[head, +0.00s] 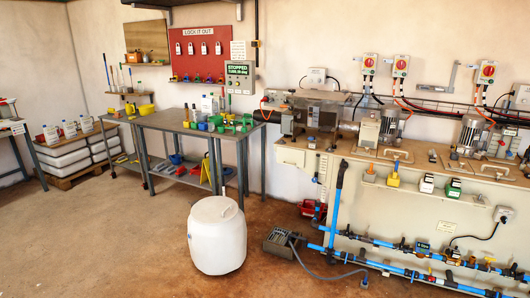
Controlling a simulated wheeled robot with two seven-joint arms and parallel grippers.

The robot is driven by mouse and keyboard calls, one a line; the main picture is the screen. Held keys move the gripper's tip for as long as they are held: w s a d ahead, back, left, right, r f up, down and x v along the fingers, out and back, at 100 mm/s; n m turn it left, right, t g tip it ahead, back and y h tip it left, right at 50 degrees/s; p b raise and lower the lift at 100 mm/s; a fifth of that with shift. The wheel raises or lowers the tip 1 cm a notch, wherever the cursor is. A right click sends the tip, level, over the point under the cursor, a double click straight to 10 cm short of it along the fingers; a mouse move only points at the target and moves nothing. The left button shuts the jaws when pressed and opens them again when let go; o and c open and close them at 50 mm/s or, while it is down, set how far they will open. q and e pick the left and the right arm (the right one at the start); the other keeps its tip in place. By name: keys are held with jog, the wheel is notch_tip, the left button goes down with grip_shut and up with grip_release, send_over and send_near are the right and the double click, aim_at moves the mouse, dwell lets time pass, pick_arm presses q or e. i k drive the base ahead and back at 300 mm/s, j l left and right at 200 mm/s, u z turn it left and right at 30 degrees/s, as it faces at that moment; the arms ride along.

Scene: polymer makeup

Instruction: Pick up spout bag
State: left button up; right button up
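I cannot pick out a spout bag for certain; the small containers are too small to tell apart. More pale labelled containers (209,105) stand at the back of the grey workbench (165,121), behind small green, blue and yellow items (222,123). Neither of my grippers shows in the head view.
A white drum (217,235) stands on the floor in the middle. A grey box with a cable (284,243) lies right of it. A machine bench (400,200) with blue pipes (337,205) fills the right side. The brown floor at the front left is clear.

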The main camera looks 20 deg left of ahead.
aim_at(50, 131)
jog(key=i+j+u, duration=0.15)
jog(key=j+u, duration=0.25)
jog(key=i+j+u, duration=0.25)
jog(key=u, duration=0.15)
jog(key=i+j+u, duration=0.25)
jog(key=j+u, duration=0.15)
jog(key=i+j+u, duration=0.2)
jog(key=u, duration=0.2)
jog(key=i+j+u, duration=0.1)
jog(key=i+u, duration=0.15)
jog(key=i, duration=0.3)
jog(key=i+u, duration=0.3)
jog(key=i, duration=2.55)
jog(key=i+l+u, duration=0.1)
jog(key=i, duration=1.1)
jog(key=i+l, duration=0.1)
jog(key=i, duration=1.05)
jog(key=i+l, duration=0.1)
jog(key=i, duration=1.05)
